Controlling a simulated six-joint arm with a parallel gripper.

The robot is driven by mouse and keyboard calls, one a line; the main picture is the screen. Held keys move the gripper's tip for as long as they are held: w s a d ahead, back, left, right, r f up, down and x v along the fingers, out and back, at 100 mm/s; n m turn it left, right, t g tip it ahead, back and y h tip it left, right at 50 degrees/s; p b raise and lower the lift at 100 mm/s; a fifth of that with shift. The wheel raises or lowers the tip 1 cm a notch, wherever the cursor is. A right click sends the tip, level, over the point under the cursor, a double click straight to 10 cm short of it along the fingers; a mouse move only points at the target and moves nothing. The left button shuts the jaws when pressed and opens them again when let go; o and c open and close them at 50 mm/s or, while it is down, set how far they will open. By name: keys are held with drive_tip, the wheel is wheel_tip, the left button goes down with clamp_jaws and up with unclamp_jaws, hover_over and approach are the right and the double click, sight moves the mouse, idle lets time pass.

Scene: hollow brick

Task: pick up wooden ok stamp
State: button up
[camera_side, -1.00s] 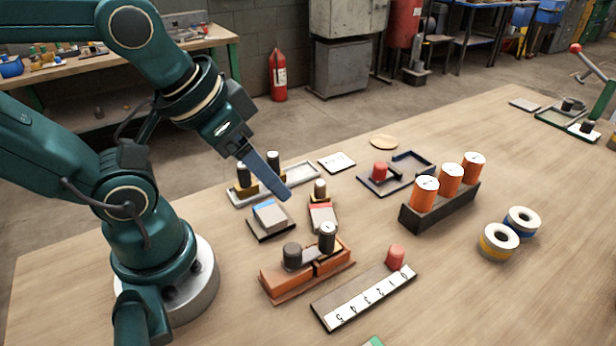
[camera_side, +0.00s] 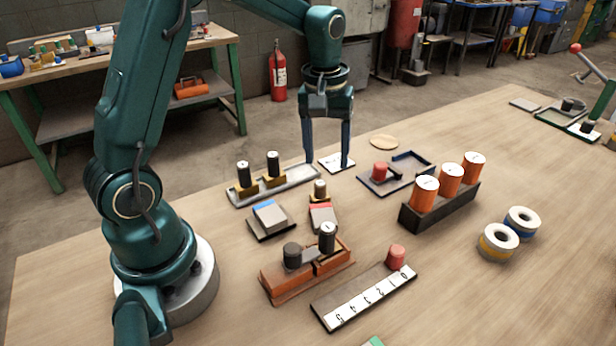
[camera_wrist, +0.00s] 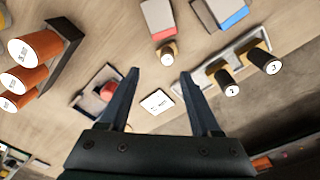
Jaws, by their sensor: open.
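In the wrist view the card (camera_wrist: 157,102) shows between the fingers (camera_wrist: 160,75).
A metal tray (camera_side: 292,183) with two black-handled stamps (camera_side: 273,163) is left of my gripper. A dark tray (camera_side: 408,183) with a red-knobbed piece (camera_side: 379,170) is to its right. Orange cylinders (camera_side: 424,194) stand in a rack. A blue-topped pad (camera_side: 269,217) lies left of the wooden-knobbed stamp.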

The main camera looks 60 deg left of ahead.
sight(321, 182)
drive_tip(key=shift+g, duration=0.4)
drive_tip(key=f, duration=0.6)
drive_tip(key=shift+s+a+f, duration=0.1)
drive_tip(key=shift+s+a, duration=0.25)
drive_tip(key=shift+f, duration=0.6)
clamp_jaws()
